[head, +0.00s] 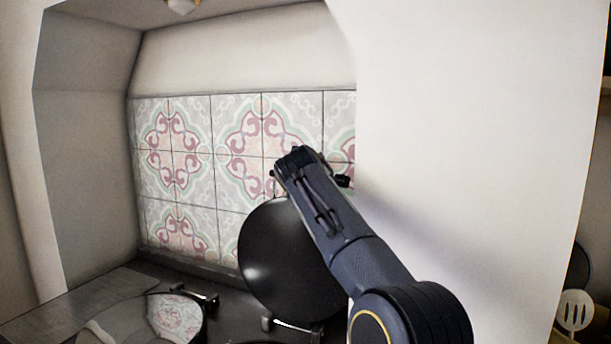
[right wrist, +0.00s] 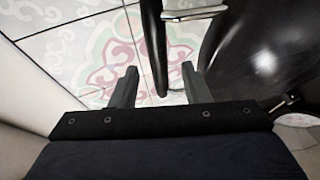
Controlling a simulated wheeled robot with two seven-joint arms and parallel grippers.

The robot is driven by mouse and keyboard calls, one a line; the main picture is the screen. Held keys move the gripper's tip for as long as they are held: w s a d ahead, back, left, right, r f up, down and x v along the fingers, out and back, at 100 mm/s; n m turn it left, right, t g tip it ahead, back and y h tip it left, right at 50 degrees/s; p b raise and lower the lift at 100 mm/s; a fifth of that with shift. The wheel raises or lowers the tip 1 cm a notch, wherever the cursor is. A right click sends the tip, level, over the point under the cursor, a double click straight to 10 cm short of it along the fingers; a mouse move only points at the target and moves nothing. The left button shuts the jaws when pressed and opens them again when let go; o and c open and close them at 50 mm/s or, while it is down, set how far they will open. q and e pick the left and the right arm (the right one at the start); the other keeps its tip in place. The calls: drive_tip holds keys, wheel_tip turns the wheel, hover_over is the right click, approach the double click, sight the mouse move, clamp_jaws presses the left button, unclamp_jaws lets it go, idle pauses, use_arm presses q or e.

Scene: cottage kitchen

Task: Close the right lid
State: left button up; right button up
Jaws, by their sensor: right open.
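The right lid (head: 285,255) is a round, glossy black disc, raised and standing against the tiled back wall in the head view. My right arm passes in front of its right part. My right gripper (head: 308,170) is at the lid's upper edge, by the tiles. My left gripper is not in view.
A second shiny round lid (head: 150,320) lies flat at the lower left, reflecting the tiles. A white wall (head: 450,120) stands close on the right of my arm. Patterned tiles (head: 180,150) line the alcove. A slotted utensil (head: 575,311) hangs at far right.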

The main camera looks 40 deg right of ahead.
drive_tip(key=shift+w+d+r+p, duration=0.1)
drive_tip(key=shift+w+d+p, duration=0.2)
drive_tip(key=shift+w, duration=0.1)
drive_tip(key=p+x, duration=0.2)
drive_tip(key=x, duration=0.3)
drive_tip(key=shift+w+d+f+p, duration=0.2)
drive_tip(key=shift+w+f+p, duration=0.1)
drive_tip(key=shift+c, duration=0.2)
clamp_jaws()
